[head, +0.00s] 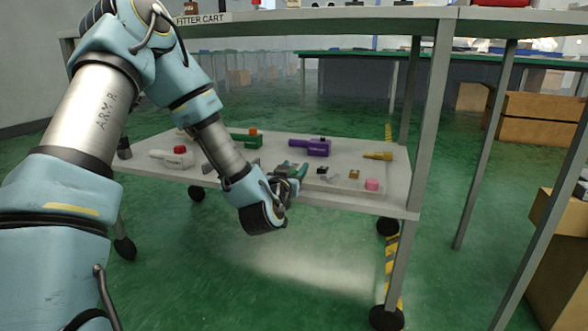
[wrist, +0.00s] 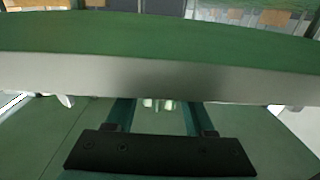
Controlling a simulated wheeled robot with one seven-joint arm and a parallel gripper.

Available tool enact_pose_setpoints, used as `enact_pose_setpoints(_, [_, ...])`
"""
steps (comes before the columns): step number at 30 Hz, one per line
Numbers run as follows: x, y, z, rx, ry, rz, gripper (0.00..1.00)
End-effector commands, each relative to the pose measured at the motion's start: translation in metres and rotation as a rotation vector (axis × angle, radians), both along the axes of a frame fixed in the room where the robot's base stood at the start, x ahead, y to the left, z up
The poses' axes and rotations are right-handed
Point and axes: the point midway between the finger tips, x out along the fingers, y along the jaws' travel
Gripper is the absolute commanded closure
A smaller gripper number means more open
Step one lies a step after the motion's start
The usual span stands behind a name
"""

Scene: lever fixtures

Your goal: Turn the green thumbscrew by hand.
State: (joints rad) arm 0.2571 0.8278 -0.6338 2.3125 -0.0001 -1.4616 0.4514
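I cannot pick out a green thumbscrew for certain. A green fixture (head: 243,140) with an orange-red top sits on the cart's lower shelf (head: 345,194) in the head view, behind my forearm. My gripper (head: 294,170) is over the front middle of that shelf, to the right of and nearer than this fixture. Some green shows at the fingers, too small to separate from them. In the wrist view my gripper (wrist: 157,104) has its two teal fingers apart. Small pale shapes show between them, but a broad band cuts off the tips.
A purple fixture (head: 311,147), a brass-coloured piece (head: 378,156), a pink knob (head: 372,184) and a white fixture with a red knob (head: 172,156) share the shelf. The cart's top (head: 330,21) overhangs it, with a leg (head: 432,110) at right. A green-and-grey band (wrist: 160,60) crosses the wrist view.

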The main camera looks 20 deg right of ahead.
Motion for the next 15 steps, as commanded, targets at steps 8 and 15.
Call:
enact_pose_setpoints(8, [-0.0002, 0.0001, -0.0002, 0.0, 0.0, 0.0, 0.79])
enact_pose_setpoints(15, [-0.0002, 0.0001, -0.0002, 0.0, 0.0, 0.0, 1.0])
